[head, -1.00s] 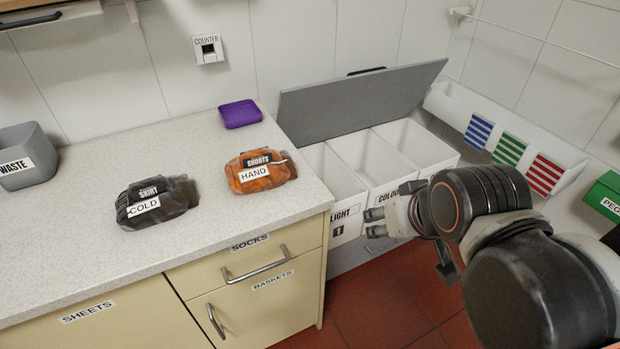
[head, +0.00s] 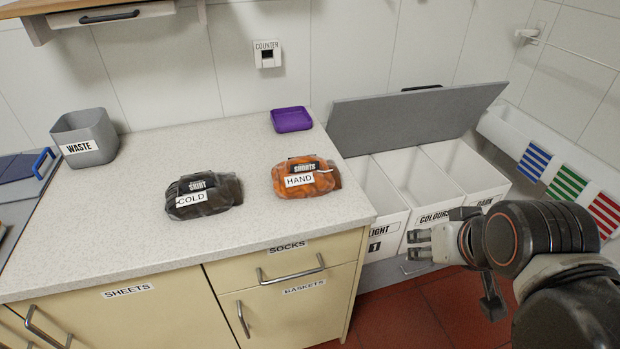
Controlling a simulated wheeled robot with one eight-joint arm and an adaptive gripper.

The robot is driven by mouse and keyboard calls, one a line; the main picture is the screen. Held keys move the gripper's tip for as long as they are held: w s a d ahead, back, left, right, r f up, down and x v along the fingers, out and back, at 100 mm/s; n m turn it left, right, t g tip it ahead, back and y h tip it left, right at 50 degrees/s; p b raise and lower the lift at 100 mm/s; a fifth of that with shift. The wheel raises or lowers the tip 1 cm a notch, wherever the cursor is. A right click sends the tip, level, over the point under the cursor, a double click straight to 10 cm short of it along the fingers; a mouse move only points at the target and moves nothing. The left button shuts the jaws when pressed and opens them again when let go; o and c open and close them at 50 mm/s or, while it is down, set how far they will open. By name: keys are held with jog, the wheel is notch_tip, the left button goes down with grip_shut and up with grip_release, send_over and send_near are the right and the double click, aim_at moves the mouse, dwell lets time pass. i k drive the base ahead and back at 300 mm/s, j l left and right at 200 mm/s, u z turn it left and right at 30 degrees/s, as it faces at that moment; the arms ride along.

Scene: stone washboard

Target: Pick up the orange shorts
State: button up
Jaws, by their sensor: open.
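The orange shorts (head: 309,184) lie bundled on the speckled worktop (head: 250,225), near its right end. They bear a black tag reading SHORTS and a white label reading HAND. My gripper (head: 410,244) is open and empty, to the right of the shorts and apart from them. It is in front of the white laundry bins, with its fingers pointing left.
A dark shirt (head: 203,198) labelled COLD lies left of the shorts. A purple tray (head: 291,119) sits behind them, and a grey WASTE bin (head: 84,137) stands at the far left. White sorting bins (head: 385,222) with a raised grey lid (head: 415,118) stand right of the counter.

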aim_at(311, 176)
jog(key=k+l, duration=0.1)
jog(key=l, duration=0.3)
jog(key=k+l, duration=0.15)
jog(key=l, duration=0.3)
jog(key=k+l+u, duration=0.1)
jog(key=l, duration=0.3)
jog(key=k+l, duration=0.1)
jog(key=l, duration=0.35)
